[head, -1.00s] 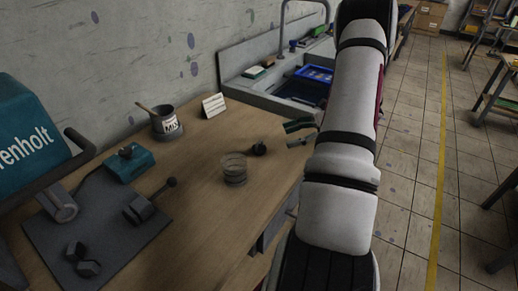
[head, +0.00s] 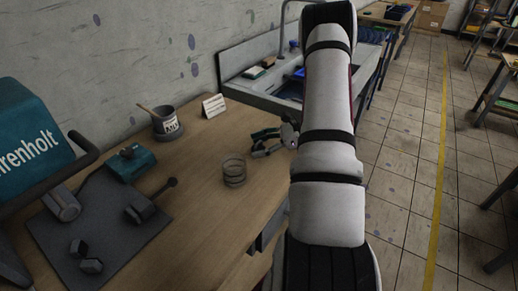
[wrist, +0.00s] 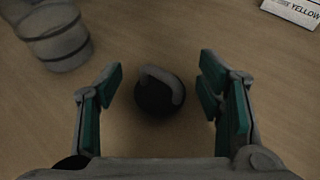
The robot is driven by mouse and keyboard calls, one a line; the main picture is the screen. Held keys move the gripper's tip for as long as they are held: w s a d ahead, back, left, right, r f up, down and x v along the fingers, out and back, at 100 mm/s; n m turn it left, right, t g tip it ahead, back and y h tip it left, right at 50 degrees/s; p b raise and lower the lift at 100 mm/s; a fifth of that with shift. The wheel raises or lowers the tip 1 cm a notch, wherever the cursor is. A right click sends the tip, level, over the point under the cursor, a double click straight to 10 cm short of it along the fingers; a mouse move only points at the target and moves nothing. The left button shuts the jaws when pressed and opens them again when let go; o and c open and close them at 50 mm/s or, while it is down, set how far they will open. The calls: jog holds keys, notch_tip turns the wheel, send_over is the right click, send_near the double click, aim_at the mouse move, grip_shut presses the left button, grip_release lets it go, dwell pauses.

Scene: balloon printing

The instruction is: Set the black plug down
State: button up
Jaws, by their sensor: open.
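The black plug (wrist: 152,98), a dark round body with a grey curved handle, appears to rest on the wooden table. In the wrist view it lies between the two green-padded fingers of my gripper (wrist: 160,78), with a gap on each side. My gripper is open and not touching it. In the head view my gripper (head: 262,142) is low over the table near its right edge, and the plug is hidden there by the fingers.
A ribbed clear jar (head: 234,171) stands close to my gripper; it also shows in the wrist view (wrist: 58,38). A labelled mixing pot (head: 168,126) and a white card (head: 214,106) stand behind. A dark mat (head: 110,235) with weights lies left. A sink (head: 262,90) adjoins the table.

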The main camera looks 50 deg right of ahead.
jog(key=c, duration=1.4)
jog(key=shift+r, duration=0.15)
